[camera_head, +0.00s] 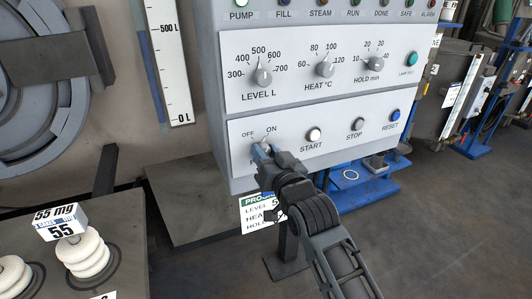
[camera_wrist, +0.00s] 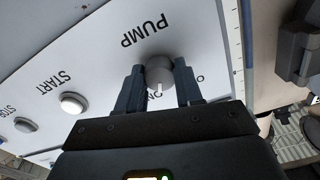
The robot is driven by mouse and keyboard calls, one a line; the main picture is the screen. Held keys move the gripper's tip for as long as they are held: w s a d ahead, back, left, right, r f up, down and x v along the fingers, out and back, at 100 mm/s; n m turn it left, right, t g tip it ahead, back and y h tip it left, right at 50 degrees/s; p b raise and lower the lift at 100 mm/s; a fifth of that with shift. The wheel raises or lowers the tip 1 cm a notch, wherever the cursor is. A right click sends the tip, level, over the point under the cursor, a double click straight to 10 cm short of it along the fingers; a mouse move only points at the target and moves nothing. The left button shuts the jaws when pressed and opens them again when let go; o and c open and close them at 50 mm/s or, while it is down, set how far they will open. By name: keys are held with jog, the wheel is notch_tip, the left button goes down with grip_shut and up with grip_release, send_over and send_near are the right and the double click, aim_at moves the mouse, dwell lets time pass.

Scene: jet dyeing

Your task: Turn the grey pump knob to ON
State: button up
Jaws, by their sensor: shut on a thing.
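The grey pump knob (camera_wrist: 160,70) is on the lower white panel, near the PUMP lettering. Its white pointer line aims at lettering that reads like ON in the wrist view, partly covered by my gripper. The OFF label (camera_head: 248,134) and ON label (camera_head: 271,129) show above it in the head view, where my fingers hide most of the knob. My gripper (camera_head: 263,151) reaches up to the panel from below. In the wrist view its two dark fingers (camera_wrist: 160,75) stand on either side of the knob, shut on it.
The START button (camera_head: 314,135), STOP button (camera_head: 354,124) and RESET button (camera_head: 395,115) lie to the right on the same panel. Three knobs, including the LEVEL knob (camera_head: 263,76), sit above. A bench with white spools (camera_head: 84,250) stands at lower left.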

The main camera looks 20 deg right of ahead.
jog(key=shift+m, duration=0.8)
jog(key=o, duration=1)
jog(key=shift+o, duration=0.2)
jog(key=s, duration=0.7)
jog(key=shift+s, duration=0.4)
